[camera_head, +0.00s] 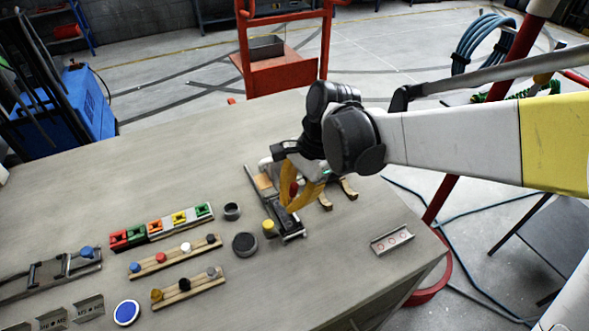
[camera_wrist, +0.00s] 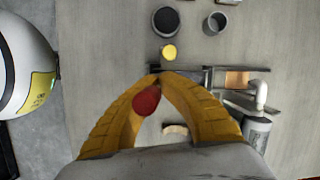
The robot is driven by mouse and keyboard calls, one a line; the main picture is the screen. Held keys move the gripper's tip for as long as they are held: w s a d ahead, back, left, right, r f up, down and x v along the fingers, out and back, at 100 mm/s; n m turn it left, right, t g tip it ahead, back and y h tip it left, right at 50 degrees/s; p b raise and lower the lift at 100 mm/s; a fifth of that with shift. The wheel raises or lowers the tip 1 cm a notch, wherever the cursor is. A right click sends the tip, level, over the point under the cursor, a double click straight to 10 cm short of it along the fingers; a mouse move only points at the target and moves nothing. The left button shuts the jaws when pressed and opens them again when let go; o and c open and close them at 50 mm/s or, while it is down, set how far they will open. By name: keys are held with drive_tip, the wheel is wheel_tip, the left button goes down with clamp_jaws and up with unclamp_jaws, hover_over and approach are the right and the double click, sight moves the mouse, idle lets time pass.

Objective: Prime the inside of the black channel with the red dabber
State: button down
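My gripper (camera_head: 289,207) has two yellow fingers, which also show in the wrist view (camera_wrist: 168,78). Their tips come together over the fixture with the black channel (camera_wrist: 192,75). The red dabber's round head (camera_wrist: 147,101) sits between the fingers, and a bit of it shows in the head view (camera_head: 293,188). The fingers are closed around it; its lower end is hidden by them. In the head view the black channel (camera_head: 291,226) runs under the fingertips and is partly covered. Whether the dabber touches the channel, I cannot tell.
A yellow-topped piece (camera_head: 268,226) stands beside the channel, with a dark round dish (camera_head: 244,243) and a grey cup (camera_head: 232,210) to the left. Racks of coloured knobs (camera_head: 176,258) and a row of coloured blocks (camera_head: 160,227) lie farther left. A metal bracket (camera_head: 392,240) lies right.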

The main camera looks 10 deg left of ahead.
drive_tip(key=shift+r+p, duration=0.85)
drive_tip(key=shift+r, duration=0.35)
